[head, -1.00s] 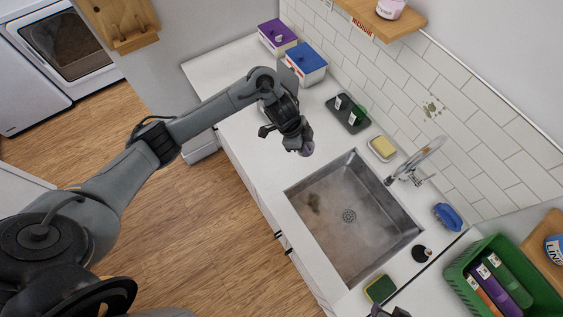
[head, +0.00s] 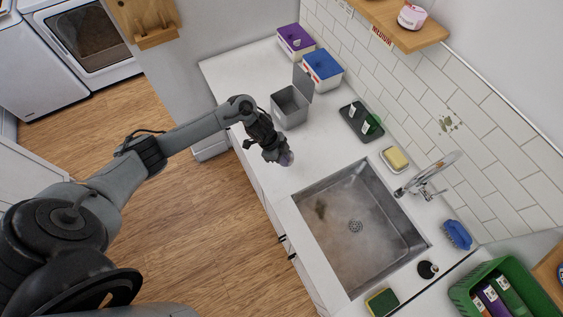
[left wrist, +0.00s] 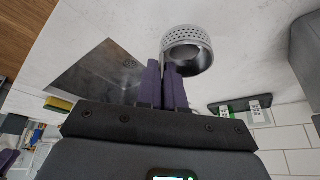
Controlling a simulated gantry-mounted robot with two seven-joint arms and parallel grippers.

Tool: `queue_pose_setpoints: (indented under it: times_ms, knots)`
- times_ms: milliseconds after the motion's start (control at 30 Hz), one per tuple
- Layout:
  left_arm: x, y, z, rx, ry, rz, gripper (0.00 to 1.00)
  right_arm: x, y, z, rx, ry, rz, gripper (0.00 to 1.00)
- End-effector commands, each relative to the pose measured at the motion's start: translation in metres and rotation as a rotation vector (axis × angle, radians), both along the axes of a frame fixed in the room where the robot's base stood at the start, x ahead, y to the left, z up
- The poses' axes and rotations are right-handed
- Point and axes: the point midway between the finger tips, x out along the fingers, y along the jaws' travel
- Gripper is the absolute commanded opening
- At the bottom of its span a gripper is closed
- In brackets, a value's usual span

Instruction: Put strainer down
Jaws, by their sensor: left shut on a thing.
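The strainer (left wrist: 188,48) is a small round metal cup with a perforated rim. In the left wrist view it sits at the tips of my left gripper's purple fingers (left wrist: 168,74), which are shut on it. In the head view my left gripper (head: 276,151) is over the counter, up and left of the sink, and the strainer (head: 286,159) shows small and grey at its tip. I cannot tell whether the strainer touches the counter. The sink (head: 350,250) is empty apart from a dark stain, and its drain (head: 355,227) is uncovered. My right gripper is out of view.
A grey open-lidded bin (head: 290,106) stands behind my left gripper. A dark tray (head: 361,122), sponge dish (head: 396,159), faucet (head: 425,180), blue brush (head: 457,235) and green crate (head: 500,270) line the back and right. The white counter (head: 240,75) is bare at the far left.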

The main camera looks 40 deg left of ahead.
Motion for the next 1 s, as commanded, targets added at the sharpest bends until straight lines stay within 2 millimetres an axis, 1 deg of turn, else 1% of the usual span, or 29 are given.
queue_pose_setpoints:
  times_ms: [100,233,400,533,967,1000]
  knots:
    - [0.000,0.007,-0.004,0.000,0.000,0.001,0.00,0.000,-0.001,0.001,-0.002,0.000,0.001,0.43]
    - [-0.001,0.008,-0.010,0.000,0.001,0.000,0.00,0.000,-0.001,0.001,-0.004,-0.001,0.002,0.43]
    - [-0.001,0.008,-0.031,0.000,0.003,0.001,0.00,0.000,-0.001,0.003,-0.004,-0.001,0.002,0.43]
    - [0.000,0.008,-0.042,0.000,-0.001,0.000,0.00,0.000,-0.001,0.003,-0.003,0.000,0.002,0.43]
    - [0.000,0.009,-0.048,0.001,-0.001,-0.001,0.00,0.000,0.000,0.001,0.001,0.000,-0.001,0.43]
    - [0.000,0.009,-0.049,0.001,-0.001,-0.001,0.09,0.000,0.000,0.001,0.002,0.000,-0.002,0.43]
